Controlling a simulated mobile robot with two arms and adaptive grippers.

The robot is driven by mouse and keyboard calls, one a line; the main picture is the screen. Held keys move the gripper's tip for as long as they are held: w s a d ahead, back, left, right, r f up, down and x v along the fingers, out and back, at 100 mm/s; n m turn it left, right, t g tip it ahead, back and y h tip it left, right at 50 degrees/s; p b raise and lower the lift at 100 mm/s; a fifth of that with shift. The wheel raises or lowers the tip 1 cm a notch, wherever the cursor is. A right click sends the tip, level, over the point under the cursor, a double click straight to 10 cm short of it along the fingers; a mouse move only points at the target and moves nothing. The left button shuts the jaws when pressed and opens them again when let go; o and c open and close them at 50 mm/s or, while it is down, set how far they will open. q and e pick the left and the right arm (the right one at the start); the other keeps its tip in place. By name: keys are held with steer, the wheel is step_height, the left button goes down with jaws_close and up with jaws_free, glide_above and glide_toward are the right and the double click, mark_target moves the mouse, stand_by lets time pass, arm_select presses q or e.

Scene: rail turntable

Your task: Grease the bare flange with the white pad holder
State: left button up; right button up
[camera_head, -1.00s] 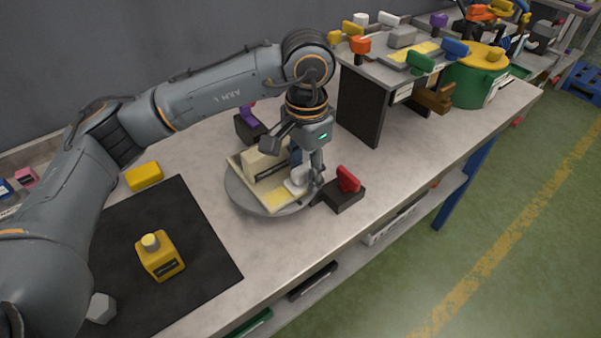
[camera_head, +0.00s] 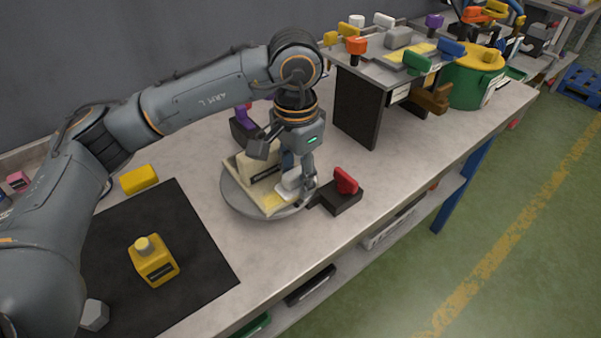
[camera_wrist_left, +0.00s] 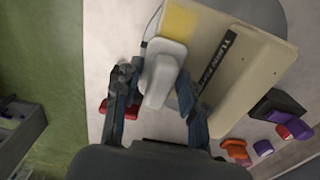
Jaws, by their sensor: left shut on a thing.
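A cream rail piece (camera_head: 258,165) with a dark label strip on its upright wall sits on the round grey turntable (camera_head: 232,196). A yellow patch shows on its near flange (camera_head: 268,205); it also shows in the left wrist view (camera_wrist_left: 180,22). My left gripper (camera_head: 300,182) points down over the near flange, shut on the white pad holder (camera_head: 290,183). In the left wrist view the pad holder (camera_wrist_left: 163,78) lies between the fingers, beside the labelled wall and next to the yellow patch. Whether the pad touches the flange is hidden. My right gripper is not in view.
A dark block with a red handle (camera_head: 346,181) stands close to the right of the turntable, a purple-handled one (camera_head: 241,117) behind it. A raised shelf (camera_head: 358,110) with coloured handles stands at right.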

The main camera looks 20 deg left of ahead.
mark_target(287, 176)
arm_select(q)
steer(key=shift+s+f, duration=0.1)
steer(key=shift+f, duration=0.05)
steer(key=shift+s+a, duration=0.25)
steer(key=shift+s+a+b, duration=0.4)
steer(key=shift+s, duration=0.1)
steer(key=shift+r+p, duration=1.75)
steer(key=shift+r, duration=2.25)
steer(key=shift+f, duration=0.1)
